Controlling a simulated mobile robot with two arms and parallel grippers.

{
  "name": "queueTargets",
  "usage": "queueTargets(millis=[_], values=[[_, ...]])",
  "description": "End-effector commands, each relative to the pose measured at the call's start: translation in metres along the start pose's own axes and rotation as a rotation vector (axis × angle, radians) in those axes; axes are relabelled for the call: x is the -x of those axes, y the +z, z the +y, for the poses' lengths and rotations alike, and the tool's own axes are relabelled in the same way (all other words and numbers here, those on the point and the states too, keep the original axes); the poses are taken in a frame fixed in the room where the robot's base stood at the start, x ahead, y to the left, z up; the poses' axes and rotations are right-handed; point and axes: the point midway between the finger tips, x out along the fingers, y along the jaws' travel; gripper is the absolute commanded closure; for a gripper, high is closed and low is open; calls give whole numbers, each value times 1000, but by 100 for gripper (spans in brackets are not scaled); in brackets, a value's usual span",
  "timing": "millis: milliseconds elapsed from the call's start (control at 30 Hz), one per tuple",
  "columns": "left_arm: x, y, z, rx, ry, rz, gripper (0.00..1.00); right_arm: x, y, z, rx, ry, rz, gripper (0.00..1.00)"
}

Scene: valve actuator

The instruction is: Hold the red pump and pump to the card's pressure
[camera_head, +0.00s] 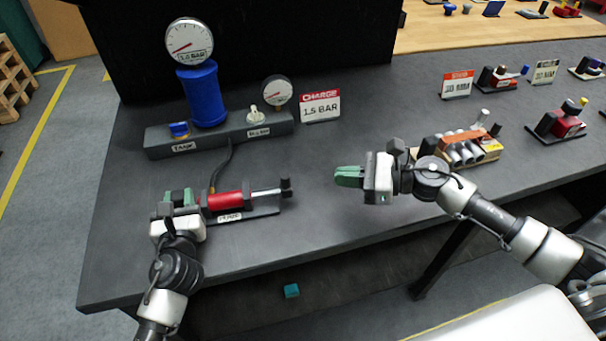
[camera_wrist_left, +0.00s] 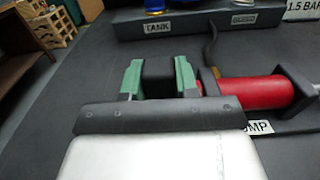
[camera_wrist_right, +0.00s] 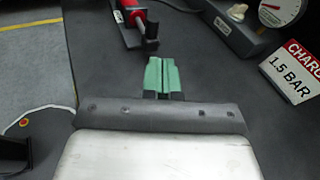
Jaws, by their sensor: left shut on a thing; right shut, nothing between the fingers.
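The red pump (camera_head: 229,200) lies on its dark base at the left of the table, with its rod and black handle (camera_head: 286,187) pointing right. My left gripper (camera_head: 179,197) is shut on the black block (camera_wrist_left: 158,77) at the pump's left end. The red barrel also shows in the left wrist view (camera_wrist_left: 248,94). My right gripper (camera_head: 349,176) is shut and empty, to the right of the handle and apart from it. In the right wrist view the handle (camera_wrist_right: 152,31) is ahead of the fingertips. The card (camera_head: 320,106) reads "CHARGE 1.5 BAR".
Behind the pump, a dark block (camera_head: 219,134) labelled TANK carries a blue cylinder (camera_head: 203,94) with a large gauge (camera_head: 189,41), a white knob (camera_head: 254,114) and a small gauge (camera_head: 277,90). A hose (camera_head: 222,166) runs to the pump. Other fixtures stand at the right.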

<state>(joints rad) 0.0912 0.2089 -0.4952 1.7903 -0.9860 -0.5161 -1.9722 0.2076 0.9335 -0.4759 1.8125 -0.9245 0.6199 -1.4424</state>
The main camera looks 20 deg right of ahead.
Motion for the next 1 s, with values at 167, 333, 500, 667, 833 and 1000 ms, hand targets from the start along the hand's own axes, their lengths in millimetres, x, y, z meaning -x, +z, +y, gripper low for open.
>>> queueTargets(millis=[167, 333, 500, 667, 833, 1000], values=[[0, -4, 2, -4, 4, 7, 100, 32, 6, -15, -17, 117, 78, 100], [0, -3, 1, -3, 4, 7, 100, 46, 9, -18, -31, 169, 111, 100], [0, -3, 1, -3, 4, 7, 100, 33, 8, -16, -34, 179, 114, 100], [0, -3, 1, -3, 3, 6, 100, 2, 5, -10, -32, 178, 111, 100], [0, -3, 1, -3, 3, 6, 100, -35, 1, -4, -32, 178, 112, 100], [0, -3, 1, -3, 3, 6, 100, -65, 2, 2, -30, 177, 112, 100]])
